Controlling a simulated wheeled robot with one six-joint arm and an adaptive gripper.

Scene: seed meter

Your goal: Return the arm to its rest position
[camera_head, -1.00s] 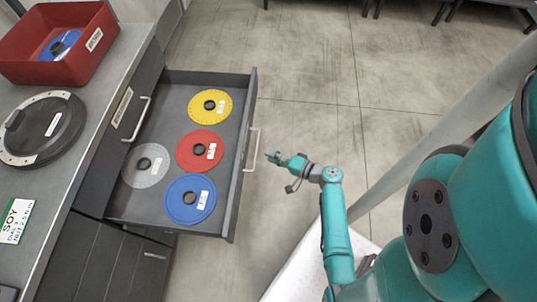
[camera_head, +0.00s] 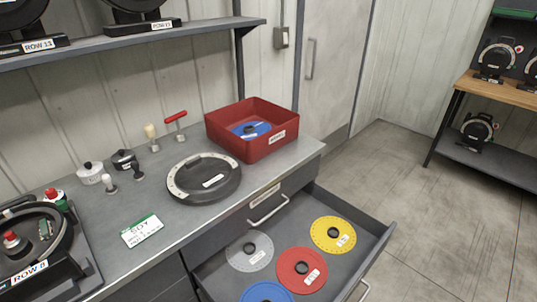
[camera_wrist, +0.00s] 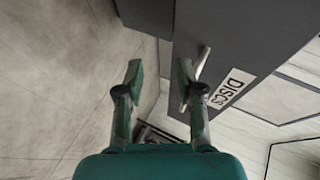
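My gripper (camera_wrist: 160,78) shows in the wrist view with its two green fingers spread apart and nothing between them. It does not show in the head view. A grey metal handle (camera_wrist: 198,68) on a dark grey front lies beyond the right finger, beside a white label (camera_wrist: 231,89) reading DISCS. I cannot tell how far the finger is from the handle. In the head view an open drawer (camera_head: 382,236) holds a yellow disc (camera_head: 325,241), a red disc (camera_head: 291,276), a grey disc (camera_head: 240,258) and a blue disc (camera_head: 255,292), cut by the frame's lower edge.
The workbench (camera_head: 180,227) carries a red bin (camera_head: 258,150) with a blue disc inside, a round black lid (camera_head: 190,186), a SOY card (camera_head: 141,230) and a ROW 8 meter (camera_head: 58,275). A shelf (camera_head: 150,45) hangs above.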

